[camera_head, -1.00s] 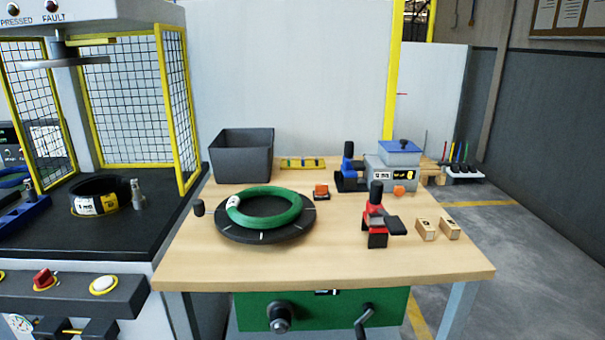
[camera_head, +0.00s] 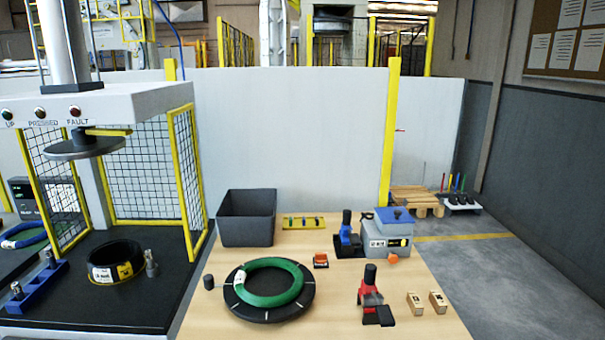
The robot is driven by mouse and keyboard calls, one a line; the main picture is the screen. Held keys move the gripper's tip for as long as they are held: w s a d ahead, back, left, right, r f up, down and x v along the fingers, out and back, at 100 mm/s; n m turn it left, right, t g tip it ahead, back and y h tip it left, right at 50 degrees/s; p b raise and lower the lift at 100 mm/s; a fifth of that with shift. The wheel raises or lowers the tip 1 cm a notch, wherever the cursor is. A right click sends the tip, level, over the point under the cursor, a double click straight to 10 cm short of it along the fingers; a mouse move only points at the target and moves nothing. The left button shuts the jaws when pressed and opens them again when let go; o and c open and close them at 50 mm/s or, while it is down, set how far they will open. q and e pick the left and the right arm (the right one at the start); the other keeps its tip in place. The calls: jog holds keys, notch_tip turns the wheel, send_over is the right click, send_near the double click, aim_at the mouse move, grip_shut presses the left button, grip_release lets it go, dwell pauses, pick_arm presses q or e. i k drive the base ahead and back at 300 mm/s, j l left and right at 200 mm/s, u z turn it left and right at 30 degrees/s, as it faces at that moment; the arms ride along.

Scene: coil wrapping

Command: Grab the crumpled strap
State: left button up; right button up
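I cannot make out a crumpled strap in the head view. A green wrapped coil (camera_head: 299,285) lies on a black round turntable (camera_head: 237,303) on the wooden table. A grey open bin (camera_head: 246,229) stands behind it at the table's back left; its floor is hidden. A grey box with a blue top (camera_head: 390,239) stands at the back right, with a small dark loop at its upper left that I cannot identify. Neither of my grippers is in view.
A red and black hand tool (camera_head: 370,293), a blue and black tool (camera_head: 347,240), two small wooden blocks (camera_head: 415,304) and an orange item (camera_head: 320,260) are on the table (camera_head: 345,318). A caged press with a black coil (camera_head: 115,264) stands left. A wall panel rises behind.

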aim_at(364, 216)
jog(key=z, duration=1.05)
jog(key=i+l+z, duration=0.25)
jog(key=z, duration=0.15)
jog(key=i+l+z, duration=0.15)
jog(key=z, duration=0.25)
jog(key=i+z, duration=0.75)
jog(key=i+l, duration=0.1)
jog(key=i, duration=0.75)
jog(key=i+j+u, duration=0.1)
jog(key=i+u, duration=0.15)
jog(key=u, duration=0.25)
jog(key=i+u, duration=0.25)
jog(key=u, duration=0.25)
jog(key=i+l+u, duration=0.15)
jog(key=u, duration=0.3)
jog(key=i+j+u, duration=0.1)
jog(key=i+u, duration=0.85)
jog(key=i+j+z, duration=0.1)
jog(key=i+z, duration=0.15)
jog(key=i, duration=1.1)
jog(key=i+u, duration=0.1)
jog(key=u, duration=0.75)
jog(key=i+l+u, duration=0.1)
jog(key=u, duration=0.3)
jog(key=i+l+u, duration=0.1)
jog(key=u, duration=0.35)
jog(key=l+u, duration=0.1)
jog(key=u, duration=0.3)
jog(key=i+l, duration=0.05)
